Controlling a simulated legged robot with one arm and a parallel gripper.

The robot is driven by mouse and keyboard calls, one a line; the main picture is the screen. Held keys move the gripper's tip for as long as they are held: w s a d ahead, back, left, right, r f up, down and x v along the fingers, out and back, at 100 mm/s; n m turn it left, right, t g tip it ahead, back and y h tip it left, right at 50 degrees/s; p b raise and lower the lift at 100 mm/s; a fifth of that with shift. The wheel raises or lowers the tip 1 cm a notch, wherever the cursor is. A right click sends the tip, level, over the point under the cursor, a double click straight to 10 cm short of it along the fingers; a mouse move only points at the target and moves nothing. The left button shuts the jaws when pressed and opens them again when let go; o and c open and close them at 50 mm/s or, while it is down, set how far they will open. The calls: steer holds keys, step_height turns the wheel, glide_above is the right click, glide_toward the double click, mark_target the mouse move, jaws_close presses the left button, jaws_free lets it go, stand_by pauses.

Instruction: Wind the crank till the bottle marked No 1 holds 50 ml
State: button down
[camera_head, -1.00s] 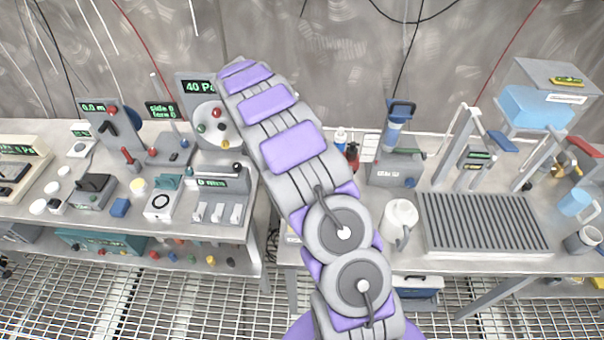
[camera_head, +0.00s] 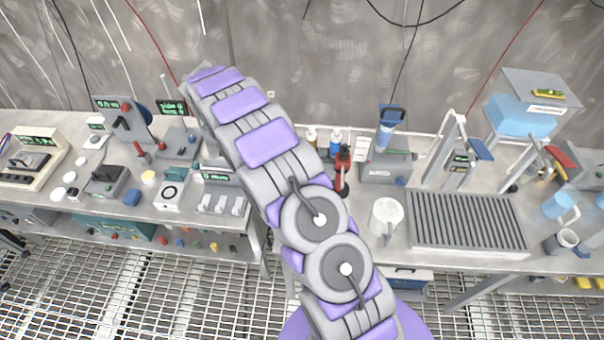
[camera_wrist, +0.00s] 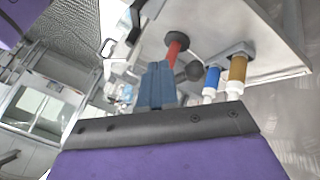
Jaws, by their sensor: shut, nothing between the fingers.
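My gripper (camera_wrist: 157,88) shows in the wrist view as closed dark blue-grey fingers with nothing between them. In the head view my arm's far end hides it. Two small bottles stand on the bench right of my arm: one amber (camera_head: 312,138) and one blue (camera_head: 336,140). The wrist view also shows the amber bottle (camera_wrist: 237,75) and the blue bottle (camera_wrist: 212,78), to the right of the fingers. A red and black device (camera_head: 343,168) stands beside them; its red part (camera_wrist: 174,48) appears beyond my fingertips. I cannot read any "No 1" mark or volume, nor tell which part is the crank.
A grey unit with a blue-filled vessel (camera_head: 386,138), a white jug (camera_head: 386,217) and a ribbed tray (camera_head: 468,222) stand to the right. A winch-like device with a red handle (camera_head: 140,150) and switch boxes (camera_head: 222,204) crowd the left bench. A gap separates the benches.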

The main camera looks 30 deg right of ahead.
steer(key=s+x, duration=0.1)
steer(key=x, duration=0.3)
steer(key=b+x, duration=0.1)
steer(key=x, duration=0.2)
steer(key=s+r+b+x, duration=0.1)
steer(key=x, duration=0.3)
steer(key=shift+s+f, duration=0.2)
steer(key=shift+s, duration=0.25)
steer(key=shift+s+a, duration=0.15)
steer(key=shift+a, duration=0.05)
steer(key=shift+d, duration=0.15)
